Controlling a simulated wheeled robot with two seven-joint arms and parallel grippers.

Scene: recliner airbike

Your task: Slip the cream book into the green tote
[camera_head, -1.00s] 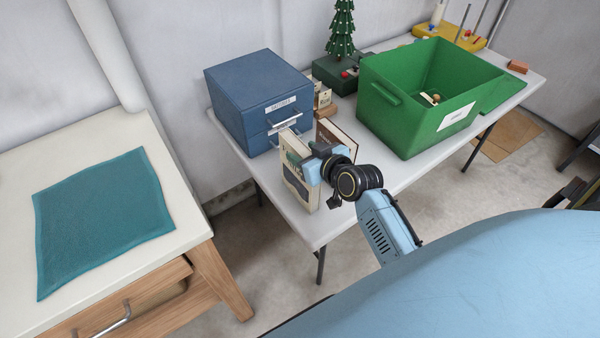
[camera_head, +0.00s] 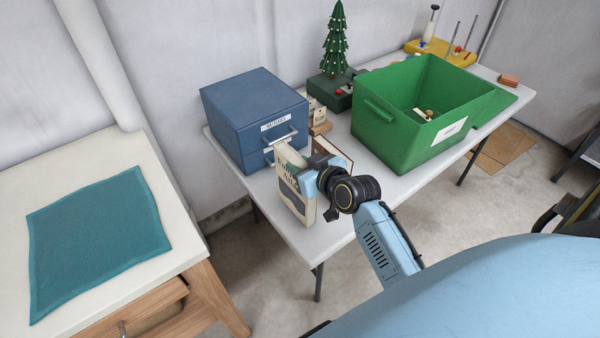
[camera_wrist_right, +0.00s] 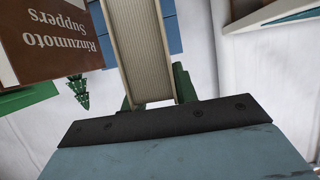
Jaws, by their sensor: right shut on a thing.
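The cream book (camera_head: 291,188) stands upright near the table's front left corner, its cover partly hidden by my right gripper (camera_head: 311,173). That gripper is shut on the book from the right side. In the right wrist view the book's pale page edge (camera_wrist_right: 140,45) runs between green finger pads. I cannot tell whether its bottom touches the table. The green tote (camera_head: 392,143) stands open to the right on the same table, with a few small items (camera_head: 428,114) inside. My left gripper is not in view.
A brown book (camera_head: 335,153) stands just behind my gripper; it also shows in the right wrist view (camera_wrist_right: 55,45). A blue drawer cabinet (camera_head: 240,105) stands behind the cream book. A small tree (camera_head: 336,45) stands at the back. Bare table lies before the tote.

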